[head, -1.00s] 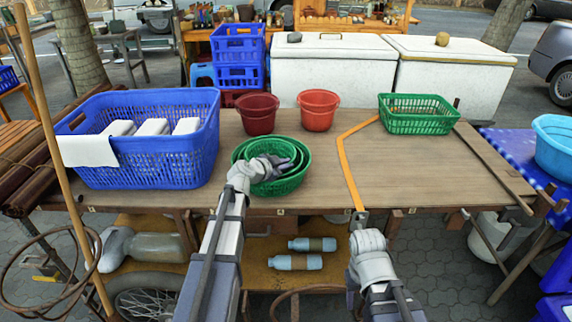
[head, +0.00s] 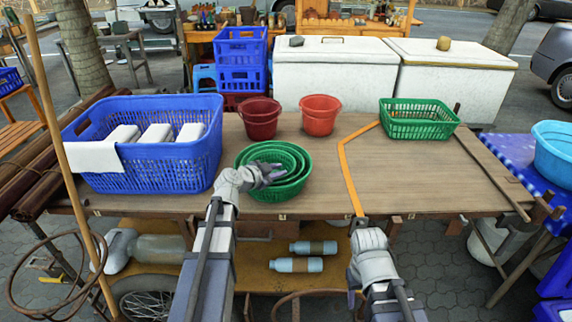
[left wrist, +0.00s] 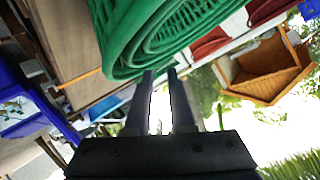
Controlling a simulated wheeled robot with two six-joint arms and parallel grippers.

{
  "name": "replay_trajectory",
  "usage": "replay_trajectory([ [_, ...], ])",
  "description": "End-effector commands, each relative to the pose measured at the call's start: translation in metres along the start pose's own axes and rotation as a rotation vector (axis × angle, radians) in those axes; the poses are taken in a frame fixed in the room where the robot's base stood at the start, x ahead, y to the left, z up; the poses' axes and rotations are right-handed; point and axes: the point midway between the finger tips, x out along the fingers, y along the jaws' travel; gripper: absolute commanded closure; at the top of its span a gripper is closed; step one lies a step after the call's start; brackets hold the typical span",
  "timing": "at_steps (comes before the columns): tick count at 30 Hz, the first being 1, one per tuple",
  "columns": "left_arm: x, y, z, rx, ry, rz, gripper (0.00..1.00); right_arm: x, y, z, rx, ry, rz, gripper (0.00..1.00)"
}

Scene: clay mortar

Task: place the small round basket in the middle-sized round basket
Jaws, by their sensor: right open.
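Round green baskets sit nested on the table. The outer basket (head: 287,192) holds the middle-sized basket (head: 301,165), and the small basket (head: 272,156) appears innermost, inside the middle-sized one. The nest also shows close up in the left wrist view (left wrist: 150,40). My left gripper (head: 273,174) is at the front left of the nest, its fingers over the near rim in the head view. In the left wrist view its fingers (left wrist: 160,90) are apart with nothing between them, beside the baskets. My right gripper (head: 358,223) is open and empty near the table's front edge, away from the baskets.
A blue crate (head: 150,169) with white items stands left of the nest. A dark red bucket (head: 261,122) and a red bucket (head: 320,120) stand behind. A green rectangular basket (head: 418,122) is at the back right. The table's right half (head: 420,175) is mostly clear.

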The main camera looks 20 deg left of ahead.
Motion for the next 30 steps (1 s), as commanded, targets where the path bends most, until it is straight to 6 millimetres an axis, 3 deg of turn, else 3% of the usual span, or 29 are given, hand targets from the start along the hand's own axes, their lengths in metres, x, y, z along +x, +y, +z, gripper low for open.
replay_trajectory([
  [1,-0.016,0.000,-0.003,-0.002,-0.002,-0.003,0.78,-0.009,0.001,0.001,0.000,0.000,0.000,0.50],
  [3,-0.029,0.000,-0.003,-0.001,-0.001,-0.002,0.78,-0.013,0.001,0.001,0.000,0.000,0.000,0.50],
  [9,-0.054,0.000,-0.001,0.000,-0.001,-0.001,0.78,-0.022,0.002,0.001,0.000,0.000,0.000,0.50],
  [23,-0.062,0.002,0.000,-0.002,-0.001,0.006,0.78,-0.024,0.002,0.001,0.000,0.000,0.000,0.50],
  [26,-0.054,0.028,-0.007,-0.028,-0.018,0.075,0.78,-0.024,0.002,0.001,0.000,0.000,0.000,0.50],
  [29,-0.043,0.088,-0.018,-0.096,-0.087,0.228,0.78,-0.024,0.002,0.001,0.000,0.000,0.000,0.50],
  [30,-0.041,0.119,-0.022,-0.131,-0.140,0.303,0.78,-0.024,0.002,0.001,0.000,0.000,0.000,0.50],
])
